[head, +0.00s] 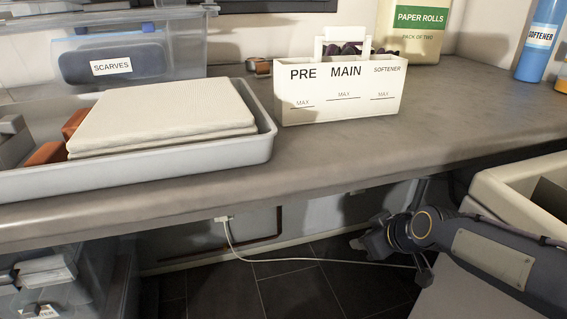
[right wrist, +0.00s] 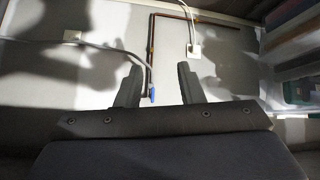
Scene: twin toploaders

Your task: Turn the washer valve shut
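In the right wrist view a small blue piece (right wrist: 152,94), which looks like the valve handle, sits at the end of a thin brown pipe (right wrist: 150,50) on the wall. My right gripper (right wrist: 158,70) is open there, its two fingers apart with the blue piece showing between them. I cannot tell how far it is from the fingers. In the head view the right gripper (head: 368,242) is below the worktop, near the wall; the blue piece does not show there. The pipe (head: 279,222) also shows low on the wall. My left gripper is not in view.
The worktop (head: 330,155) overhangs the wall area. A white plug and cable (head: 224,219) hang from the wall; another cable (right wrist: 110,47) crosses near the fingers. A cream open-topped body (head: 500,195) stands at right, clear bins (head: 60,285) at lower left. Dark floor between is clear.

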